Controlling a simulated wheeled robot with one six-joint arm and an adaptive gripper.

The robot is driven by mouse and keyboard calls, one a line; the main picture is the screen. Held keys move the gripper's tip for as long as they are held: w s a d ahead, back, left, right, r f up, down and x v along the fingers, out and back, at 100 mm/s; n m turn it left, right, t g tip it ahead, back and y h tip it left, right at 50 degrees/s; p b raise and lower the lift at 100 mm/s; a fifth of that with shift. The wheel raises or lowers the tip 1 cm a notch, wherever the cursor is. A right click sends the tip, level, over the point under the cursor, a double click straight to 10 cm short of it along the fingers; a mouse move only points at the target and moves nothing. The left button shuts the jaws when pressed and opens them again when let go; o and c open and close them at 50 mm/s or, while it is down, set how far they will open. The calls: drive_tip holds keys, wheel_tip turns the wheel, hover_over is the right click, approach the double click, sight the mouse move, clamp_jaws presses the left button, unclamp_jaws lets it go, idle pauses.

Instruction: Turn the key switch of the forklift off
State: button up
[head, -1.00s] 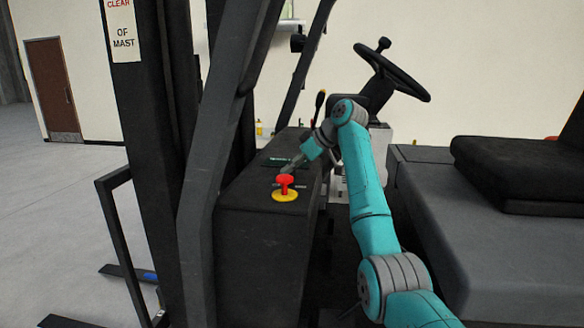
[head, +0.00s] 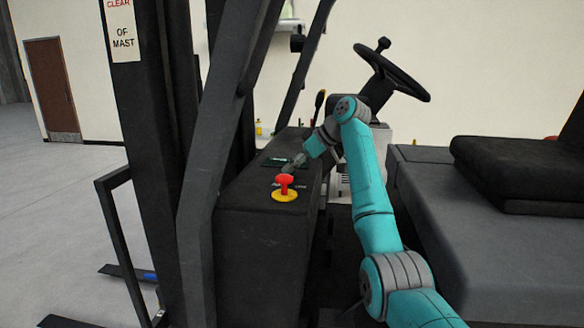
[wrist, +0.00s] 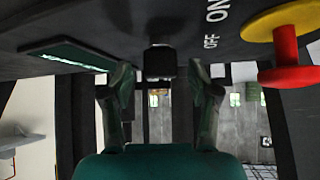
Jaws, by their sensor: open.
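The key switch (wrist: 160,62) shows in the wrist view as a small dark block on the black console, beside white "OFF" and "ON" lettering. My gripper (wrist: 160,78) is open, with one finger on each side of the key switch in the picture. Gaps show between the fingers and the key, so nothing is gripped; I cannot tell the depth exactly. In the head view my gripper (head: 294,164) is low over the console top, just behind the red emergency button. The key switch is not distinguishable in the head view.
The red button (head: 285,181) on its yellow base stands close to my gripper; it also shows in the wrist view (wrist: 287,50). A green display panel (head: 276,162) lies on the console (head: 262,235). The steering wheel (head: 392,72) and black seat (head: 515,165) are to the right.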

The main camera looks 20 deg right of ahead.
drive_tip(key=v, duration=1.1)
